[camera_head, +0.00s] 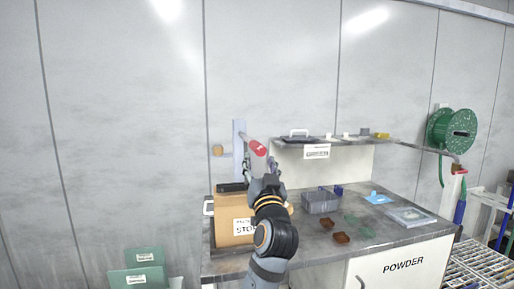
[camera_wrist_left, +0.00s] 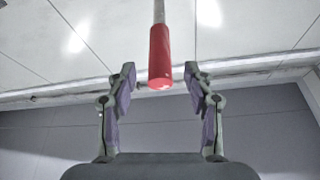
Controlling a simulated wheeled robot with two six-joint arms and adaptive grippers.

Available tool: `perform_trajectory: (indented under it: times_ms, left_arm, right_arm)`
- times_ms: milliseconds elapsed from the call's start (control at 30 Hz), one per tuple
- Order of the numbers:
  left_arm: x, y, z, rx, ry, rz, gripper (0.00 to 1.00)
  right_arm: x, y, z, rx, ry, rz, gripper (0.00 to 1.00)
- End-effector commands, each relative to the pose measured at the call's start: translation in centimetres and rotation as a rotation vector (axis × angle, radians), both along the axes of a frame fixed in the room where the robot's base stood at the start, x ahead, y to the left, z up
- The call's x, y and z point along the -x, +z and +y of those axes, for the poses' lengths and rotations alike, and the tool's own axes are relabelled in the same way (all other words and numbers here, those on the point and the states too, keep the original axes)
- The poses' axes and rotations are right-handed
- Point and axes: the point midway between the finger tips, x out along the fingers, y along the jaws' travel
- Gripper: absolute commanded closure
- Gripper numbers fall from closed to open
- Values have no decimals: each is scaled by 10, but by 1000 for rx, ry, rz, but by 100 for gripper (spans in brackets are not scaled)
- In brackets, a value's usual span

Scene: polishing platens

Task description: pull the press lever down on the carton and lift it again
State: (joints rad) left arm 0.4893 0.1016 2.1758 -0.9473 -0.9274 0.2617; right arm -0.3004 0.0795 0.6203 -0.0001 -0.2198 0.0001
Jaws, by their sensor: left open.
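The press lever is a grey bar with a red grip (camera_head: 258,147), reaching out from a pale upright post (camera_head: 239,155) at the back of the bench. In the left wrist view the red grip (camera_wrist_left: 160,57) hangs in line with the gap between my fingers, beyond the tips. My left gripper (camera_head: 268,178) is open and empty, just below the grip in the head view; the wrist view shows its two fingers (camera_wrist_left: 160,75) apart. The brown carton (camera_head: 228,222) stands on the bench below the lever, partly hidden by my left arm. My right gripper is not in view.
The grey bench (camera_head: 345,252) holds a grey bin (camera_head: 321,202), small brown trays (camera_head: 341,238) and a clear case (camera_head: 411,216). A raised shelf (camera_head: 330,144) runs along the back. Green boxes (camera_head: 139,277) stand at lower left. A green hose reel (camera_head: 452,131) is at right.

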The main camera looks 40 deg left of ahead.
Motion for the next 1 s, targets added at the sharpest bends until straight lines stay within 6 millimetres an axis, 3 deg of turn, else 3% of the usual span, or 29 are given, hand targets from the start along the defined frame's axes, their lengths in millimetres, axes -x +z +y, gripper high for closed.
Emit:
perform_trajectory:
  times_ms: [33,300,700,1000]
  left_arm:
    - [-8,10,9,-9,5,2,48]
    - [-40,25,40,-2,1,2,48]
    - [-48,26,47,1,-1,2,48]
    - [-48,26,46,1,0,2,88]
  right_arm:
    - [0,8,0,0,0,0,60]
    - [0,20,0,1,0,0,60]
    - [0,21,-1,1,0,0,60]
    - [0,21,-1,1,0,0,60]
